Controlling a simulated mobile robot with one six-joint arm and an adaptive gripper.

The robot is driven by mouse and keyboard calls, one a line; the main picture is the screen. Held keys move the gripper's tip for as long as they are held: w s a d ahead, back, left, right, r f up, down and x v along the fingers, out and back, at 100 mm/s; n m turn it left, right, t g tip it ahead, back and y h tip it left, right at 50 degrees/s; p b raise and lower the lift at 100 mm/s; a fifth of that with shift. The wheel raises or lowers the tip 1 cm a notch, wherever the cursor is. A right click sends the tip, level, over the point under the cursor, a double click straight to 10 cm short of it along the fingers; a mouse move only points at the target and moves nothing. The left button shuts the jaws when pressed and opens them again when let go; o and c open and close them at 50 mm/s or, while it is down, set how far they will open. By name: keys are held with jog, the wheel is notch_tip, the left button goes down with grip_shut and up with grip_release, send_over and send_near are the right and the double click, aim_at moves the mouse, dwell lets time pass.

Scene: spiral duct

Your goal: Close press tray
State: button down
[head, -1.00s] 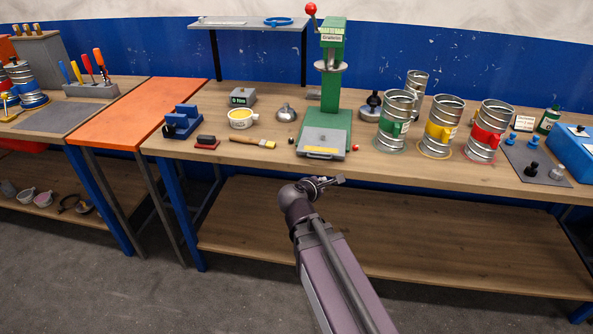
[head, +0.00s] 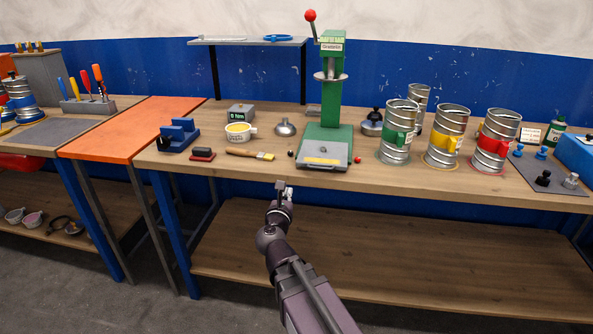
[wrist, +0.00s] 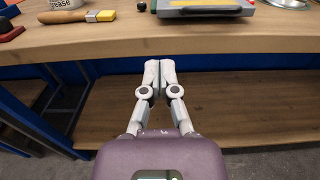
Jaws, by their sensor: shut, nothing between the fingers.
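The green press (head: 331,95) stands on the wooden bench, with a red ball on its lever at the top left. Its grey tray (head: 323,156) sits at the foot of the press, near the bench's front edge, with a yellow strip along its front. The tray also shows at the top of the wrist view (wrist: 205,9). I cannot tell how far out the tray stands. My gripper (head: 281,186) is in front of the bench edge, to the left of and below the tray, apart from it. In the wrist view my gripper (wrist: 159,64) has its fingers together, with nothing between them.
A brush (head: 250,153), a grease tub (head: 239,132) and a blue block (head: 178,136) lie left of the press. Several metal duct pieces (head: 446,135) stand to its right. The bench edge (head: 225,172) lies just beyond my gripper. A lower shelf (head: 370,240) is underneath.

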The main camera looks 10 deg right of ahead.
aim_at(298, 164)
jog(key=shift+w, duration=0.1)
jog(key=x, duration=1.4)
jog(key=shift+f, duration=0.1)
dwell(0.3)
jog(key=x, duration=0.3)
jog(key=shift+w+d, duration=0.1)
jog(key=shift+w, duration=0.25)
jog(key=shift+s, duration=0.1)
jog(key=shift+s, duration=0.65)
jog(key=v, duration=1.2)
jog(key=shift+s+a, duration=0.3)
